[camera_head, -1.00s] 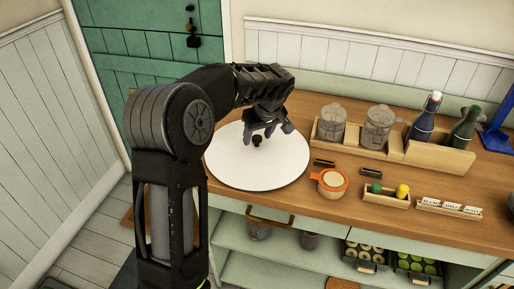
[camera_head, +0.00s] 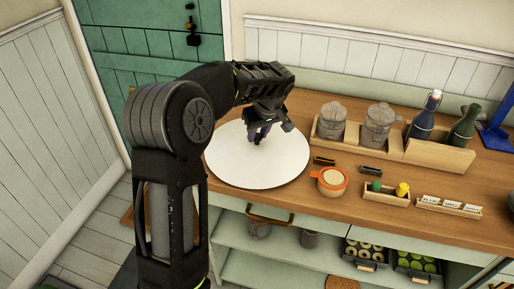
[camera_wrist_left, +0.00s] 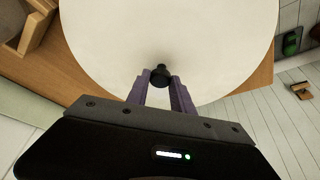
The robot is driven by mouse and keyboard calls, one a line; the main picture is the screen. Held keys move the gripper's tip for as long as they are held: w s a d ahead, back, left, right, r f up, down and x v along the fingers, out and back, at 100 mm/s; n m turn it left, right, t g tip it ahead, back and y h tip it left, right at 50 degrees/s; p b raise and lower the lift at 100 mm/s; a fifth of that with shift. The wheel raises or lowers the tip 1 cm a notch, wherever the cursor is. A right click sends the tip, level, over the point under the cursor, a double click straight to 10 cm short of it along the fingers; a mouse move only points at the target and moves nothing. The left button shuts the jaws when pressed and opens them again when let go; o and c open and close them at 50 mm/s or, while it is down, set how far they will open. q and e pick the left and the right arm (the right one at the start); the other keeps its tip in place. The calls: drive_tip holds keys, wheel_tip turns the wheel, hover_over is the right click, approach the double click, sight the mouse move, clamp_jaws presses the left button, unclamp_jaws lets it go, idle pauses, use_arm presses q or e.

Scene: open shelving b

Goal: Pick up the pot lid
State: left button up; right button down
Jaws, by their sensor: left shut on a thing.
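The pot lid (camera_head: 230,165) is a large white disc with a small black knob at its middle. It lies on the left end of the wooden counter. It also fills much of the left wrist view (camera_wrist_left: 215,40), where the black knob (camera_wrist_left: 160,75) shows between the purple fingertips. My left gripper (camera_head: 258,138) reaches down over the lid from above and is shut on the knob. In the head view the fingers mostly hide the knob. I cannot tell whether the lid is raised off the counter. My right gripper is not in view.
An orange-rimmed jar (camera_head: 331,181) stands close to the lid's right edge, with small dark items beside it. A wooden rack (camera_head: 425,151) with glass jars and bottles stands at the back. A small tray (camera_head: 385,197) holds green and yellow items. Open shelves are below.

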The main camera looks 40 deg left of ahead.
use_arm(q)
clamp_jaws()
idle(0.8)
